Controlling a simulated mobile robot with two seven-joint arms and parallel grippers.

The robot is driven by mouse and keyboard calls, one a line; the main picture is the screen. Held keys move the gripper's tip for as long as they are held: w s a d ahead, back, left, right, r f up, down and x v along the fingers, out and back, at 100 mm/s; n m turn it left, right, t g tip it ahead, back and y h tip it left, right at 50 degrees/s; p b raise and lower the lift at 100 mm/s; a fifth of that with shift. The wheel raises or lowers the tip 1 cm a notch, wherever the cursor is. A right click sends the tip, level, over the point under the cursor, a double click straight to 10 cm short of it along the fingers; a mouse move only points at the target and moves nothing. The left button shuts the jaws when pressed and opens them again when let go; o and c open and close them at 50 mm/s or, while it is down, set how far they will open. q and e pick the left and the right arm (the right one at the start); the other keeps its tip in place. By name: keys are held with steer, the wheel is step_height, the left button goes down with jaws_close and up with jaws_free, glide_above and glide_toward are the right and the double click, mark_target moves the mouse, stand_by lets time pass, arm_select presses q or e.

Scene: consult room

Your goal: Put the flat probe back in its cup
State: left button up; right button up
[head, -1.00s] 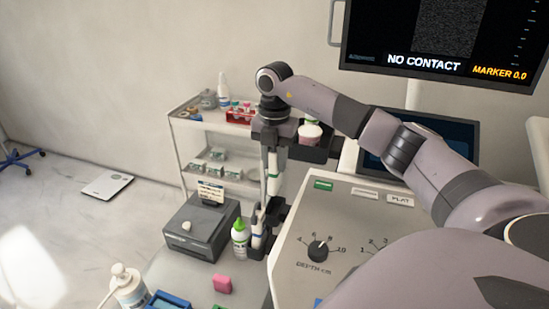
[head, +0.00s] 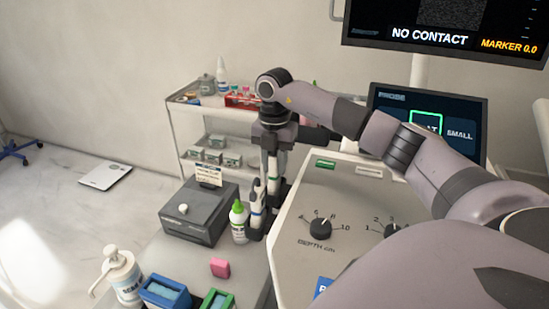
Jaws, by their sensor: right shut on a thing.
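My right gripper (head: 272,148) points down at the side of the grey console. It is shut on a slim white probe (head: 272,170) that hangs roughly upright below the fingers. The flat probe appears to be this held one. Dark cups (head: 256,233) are at the console's left side. Another white probe (head: 257,203) stands in the nearer cup. The held probe's lower end is close to the cups and partly hidden, so I cannot tell whether it is inside one. My left gripper is not in view.
A green-capped bottle (head: 239,222) stands left of the cups, beside a grey box (head: 199,211). A pink block (head: 220,268), a pump bottle (head: 122,276) and a blue box (head: 165,293) are in front. The console (head: 305,260) is right; a white trolley (head: 184,125) stands behind.

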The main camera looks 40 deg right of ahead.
steer(key=shift+f, duration=0.55)
stand_by(0.8)
steer(key=o, duration=1)
